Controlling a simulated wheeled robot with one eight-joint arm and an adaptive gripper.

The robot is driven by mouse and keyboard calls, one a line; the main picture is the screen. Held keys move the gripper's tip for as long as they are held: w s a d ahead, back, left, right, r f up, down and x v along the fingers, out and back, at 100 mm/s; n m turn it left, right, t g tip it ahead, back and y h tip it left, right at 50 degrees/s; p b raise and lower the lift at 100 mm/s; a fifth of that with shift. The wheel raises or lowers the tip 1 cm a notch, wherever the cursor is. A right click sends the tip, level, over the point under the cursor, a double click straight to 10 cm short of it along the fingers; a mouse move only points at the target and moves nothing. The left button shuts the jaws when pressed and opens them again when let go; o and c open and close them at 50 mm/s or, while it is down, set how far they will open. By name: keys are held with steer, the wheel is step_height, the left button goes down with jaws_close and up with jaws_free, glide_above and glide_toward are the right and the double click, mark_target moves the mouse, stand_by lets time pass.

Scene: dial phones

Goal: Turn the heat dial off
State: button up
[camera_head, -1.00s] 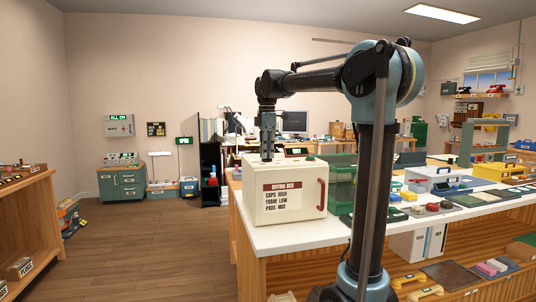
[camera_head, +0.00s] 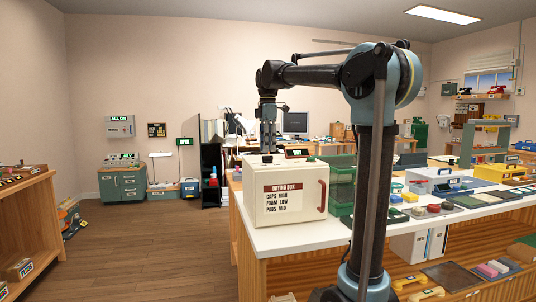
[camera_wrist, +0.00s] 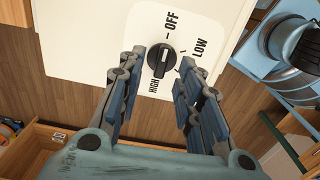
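The cream drying box (camera_head: 259,215) stands at the near left end of the white counter, with a red handle and a sign reading caps high, foam low, pads mid. In the wrist view its top carries the black heat dial (camera_wrist: 160,58) on a white plate marked OFF, LOW and HIGH. A pale line shows on the knob; which end points at a mark is hard to tell. My gripper (camera_wrist: 161,66) is open, with a fingertip on each side of the dial and visible gaps. In the head view my gripper (camera_head: 268,148) hangs just above the box top.
A green crate (camera_head: 342,185) stands right beside the box. Trays and small items (camera_head: 432,209) cover the counter further right. A small dark display (camera_head: 297,152) is behind the box. The wooden floor (camera_head: 170,250) to the left is clear.

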step_height(320, 180, up, 8)
steer(key=shift+r, duration=0.15)
steer(key=shift+w, duration=0.1)
stand_by(0.4)
